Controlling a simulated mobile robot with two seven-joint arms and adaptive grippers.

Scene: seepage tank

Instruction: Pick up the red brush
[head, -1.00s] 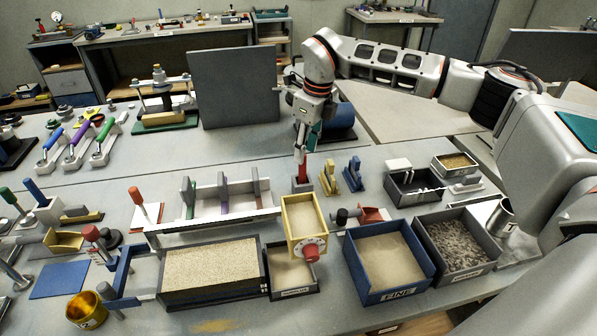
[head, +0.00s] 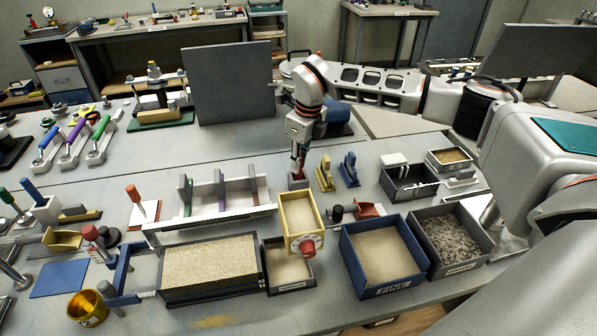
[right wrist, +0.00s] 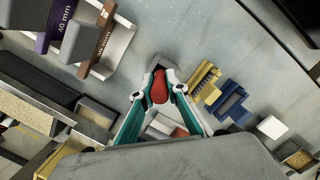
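The red brush (head: 297,166) stands upright in a small grey holder on the bench, behind the yellow box with the red knob. My right gripper (head: 299,160) points down over it. In the right wrist view, the red handle (right wrist: 159,87) lies between the two fingertips of my right gripper (right wrist: 159,82), which look closed in on it from both sides. The brush's lower end is hidden in the holder. My left gripper is not in view.
A yellow brush (head: 325,174) and a blue brush (head: 348,170) stand just right of the red one. A white rack with dividers (head: 205,224) is to the left. The yellow box (head: 285,235) and blue FINE tray (head: 372,291) are in front.

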